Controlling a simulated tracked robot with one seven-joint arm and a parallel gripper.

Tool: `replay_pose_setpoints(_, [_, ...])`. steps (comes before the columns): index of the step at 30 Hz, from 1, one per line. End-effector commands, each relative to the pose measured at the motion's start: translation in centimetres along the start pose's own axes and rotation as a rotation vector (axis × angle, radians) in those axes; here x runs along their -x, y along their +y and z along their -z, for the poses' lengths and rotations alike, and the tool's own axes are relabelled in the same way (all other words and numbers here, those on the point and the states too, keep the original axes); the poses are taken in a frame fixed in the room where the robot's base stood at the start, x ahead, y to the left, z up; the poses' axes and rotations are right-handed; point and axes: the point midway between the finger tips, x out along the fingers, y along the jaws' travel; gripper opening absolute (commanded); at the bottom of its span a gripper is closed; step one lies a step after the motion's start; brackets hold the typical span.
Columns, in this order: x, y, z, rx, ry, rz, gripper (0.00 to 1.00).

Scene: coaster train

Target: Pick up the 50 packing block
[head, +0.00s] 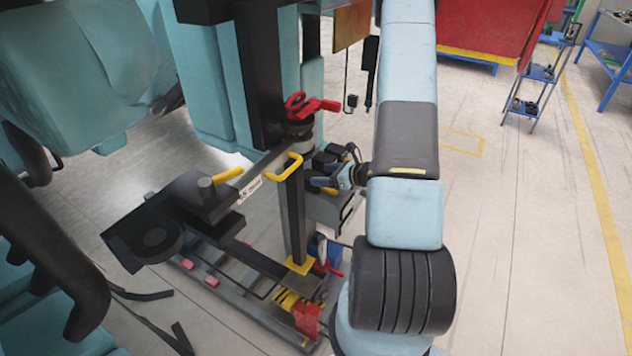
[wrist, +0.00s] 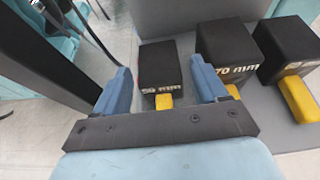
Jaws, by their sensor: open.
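The 50 packing block (wrist: 160,66) is a black block with a "50 mm" label and a yellow handle (wrist: 163,101) on its near side. It sits on a grey surface. My gripper (wrist: 161,72) is open, with one blue finger on each side of the block in the wrist view. The fingers look apart from it, and the depth gap is hard to judge. In the head view my gripper (head: 345,176) is small and beside the cart's upright. The 50 block cannot be made out there.
A black 70 mm block (wrist: 228,48) stands close right of the right finger, with another black block (wrist: 290,42) beyond it. A dark post (wrist: 40,55) rises at left. The cart has a yellow handle (head: 283,168) and red clamp (head: 308,106).

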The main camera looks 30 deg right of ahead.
Motion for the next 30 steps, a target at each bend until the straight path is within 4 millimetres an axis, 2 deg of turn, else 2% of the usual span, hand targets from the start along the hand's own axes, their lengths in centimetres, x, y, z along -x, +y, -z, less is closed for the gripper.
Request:
replay_pose_setpoints(12, [-4.7,0.2,0.6,0.002,-0.001,-0.001,0.72])
replay_pose_setpoints(21, [-5.1,0.2,0.6,0.001,0.000,0.000,0.72])
replay_pose_setpoints(30, [-5.0,0.2,0.6,0.001,0.000,0.001,0.45])
